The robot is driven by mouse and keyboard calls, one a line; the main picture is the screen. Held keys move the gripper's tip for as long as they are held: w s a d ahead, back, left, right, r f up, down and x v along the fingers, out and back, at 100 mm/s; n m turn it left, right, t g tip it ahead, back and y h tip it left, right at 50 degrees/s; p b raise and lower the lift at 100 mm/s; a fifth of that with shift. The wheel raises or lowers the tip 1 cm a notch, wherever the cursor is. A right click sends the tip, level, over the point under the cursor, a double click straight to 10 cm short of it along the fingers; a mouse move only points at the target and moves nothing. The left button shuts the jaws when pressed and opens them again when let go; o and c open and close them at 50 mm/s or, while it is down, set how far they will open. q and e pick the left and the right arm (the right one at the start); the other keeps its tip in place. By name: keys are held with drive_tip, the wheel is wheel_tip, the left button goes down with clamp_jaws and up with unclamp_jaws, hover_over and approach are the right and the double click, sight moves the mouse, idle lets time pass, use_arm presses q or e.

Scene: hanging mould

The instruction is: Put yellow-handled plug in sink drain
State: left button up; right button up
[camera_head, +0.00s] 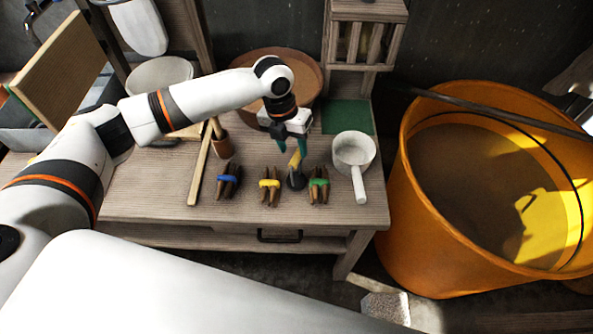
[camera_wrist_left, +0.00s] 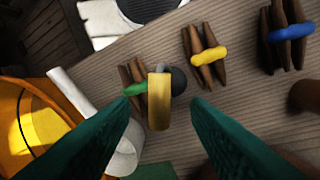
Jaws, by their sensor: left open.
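The plug with a yellow handle (camera_head: 295,158) and a dark round base (camera_head: 296,180) stands on the wooden table between two bundles of brown sticks. In the left wrist view the yellow handle (camera_wrist_left: 159,98) shows between the two fingers, with the dark base (camera_wrist_left: 178,80) beyond it. My left gripper (camera_head: 292,148) points down over the plug, open, its green fingers close about the handle; it also shows in the left wrist view (camera_wrist_left: 162,104). I cannot make out a sink drain. My right gripper is not in view.
Bundles with blue (camera_head: 228,180), yellow (camera_head: 269,184) and green (camera_head: 318,184) bands lie near the plug. A white ladle (camera_head: 359,190) is right. A brown round basin (camera_head: 312,72) stands behind the arm. A large orange tub (camera_head: 420,200) is beside the table.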

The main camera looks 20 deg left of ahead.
sight(296, 156)
use_arm(q)
drive_tip(key=shift+d+f+p, duration=0.15)
drive_tip(key=shift+f+p, duration=0.15)
drive_tip(key=shift+f, duration=0.05)
drive_tip(key=f, duration=0.1)
drive_tip(key=f+p, duration=0.1)
drive_tip(key=f, duration=0.1)
drive_tip(key=shift+d+f, duration=0.3)
drive_tip(key=shift+d, duration=0.05)
drive_tip(key=shift+f, duration=0.35)
drive_tip(key=shift+c, duration=0.3)
clamp_jaws()
